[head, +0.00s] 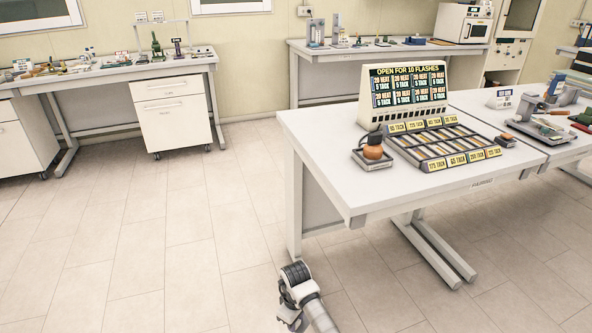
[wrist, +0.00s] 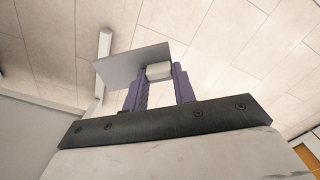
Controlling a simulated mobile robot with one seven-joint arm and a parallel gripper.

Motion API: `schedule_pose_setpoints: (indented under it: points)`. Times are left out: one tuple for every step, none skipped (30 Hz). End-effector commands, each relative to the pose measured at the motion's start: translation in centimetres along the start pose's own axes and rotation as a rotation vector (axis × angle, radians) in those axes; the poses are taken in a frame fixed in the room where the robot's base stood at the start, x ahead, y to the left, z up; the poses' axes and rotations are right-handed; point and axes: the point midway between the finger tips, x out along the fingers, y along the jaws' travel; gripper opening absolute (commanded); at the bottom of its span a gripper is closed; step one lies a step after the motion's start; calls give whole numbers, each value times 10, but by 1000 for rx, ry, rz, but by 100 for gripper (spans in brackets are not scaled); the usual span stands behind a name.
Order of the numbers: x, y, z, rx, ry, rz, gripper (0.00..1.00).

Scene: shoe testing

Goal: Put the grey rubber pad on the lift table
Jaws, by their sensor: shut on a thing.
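The grey rubber pad (wrist: 128,65) shows in the wrist view as a flat, thin grey sheet, tilted in the picture. A small pale block (wrist: 159,72) sits at its edge between the two purple fingers of my gripper (wrist: 160,80); it looks like part of the pad or fixed to it. My gripper is shut on it. In the head view my gripper (head: 292,318) is low at the bottom middle, over the floor and in front of the near bench; the pad is hard to make out there. I cannot tell for sure which thing is the lift table.
The near white bench (head: 330,182) holds a lit display (head: 408,88), a slotted tray (head: 448,143) and a small scale with an orange-brown object (head: 373,151). Small gear crowds the right bench (head: 560,150). Benches line the back wall. The floor (head: 130,240) at left is clear.

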Motion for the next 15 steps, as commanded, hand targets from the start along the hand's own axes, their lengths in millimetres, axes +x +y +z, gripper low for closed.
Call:
schedule_pose_setpoints:
  points:
    - [8, 1, 2, 1, -2, 1, 0]
    - [11, 1, 2, 0, -2, 2, 0]
    - [13, 1, 2, -2, -1, 4, 0]
    - [14, 2, 2, -2, 0, 4, 0]
    - [14, 2, 2, -3, -1, 5, 0]
    - [13, 2, 2, -3, -1, 6, 0]
    - [13, 2, 2, -3, -1, 5, 0]
    - [13, 2, 2, -4, -1, 7, 0]
    - [13, 2, 2, -3, -1, 4, 0]
    - [13, 2, 2, -3, -2, 5, 0]
    - [14, 2, 2, -3, -2, 5, 0]
    - [16, 1, 2, -1, 0, 2, 0]
    - [19, 0, 2, 0, -1, -1, 0]
    - [25, -2, 2, 2, -1, -4, 0]
    - [35, -3, 3, 4, 0, -6, 0]
